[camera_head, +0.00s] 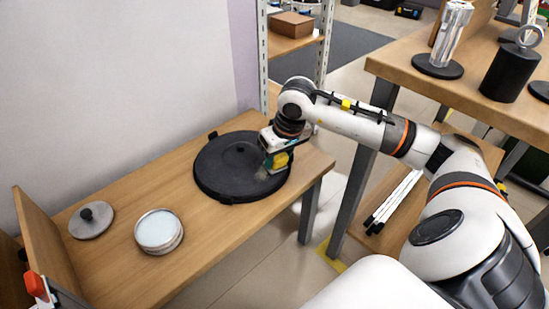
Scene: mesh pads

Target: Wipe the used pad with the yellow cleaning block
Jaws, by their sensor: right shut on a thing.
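A round black pad (225,165) with clips on its rim lies on the wooden bench. A greyish smudge (262,175) shows on its right part, below my gripper. My right gripper (277,163) is over the right side of the pad, shut on the yellow cleaning block (281,160). The block is partly hidden by the gripper, and I cannot tell whether it touches the pad. My left gripper is not in view.
On the wooden bench (200,245), a round tin with a pale top (158,231) and a grey disc with a black knob (91,220) stand left of the pad. A wooden side panel (45,245) closes the left end. A second table (450,85) at right holds metal weights.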

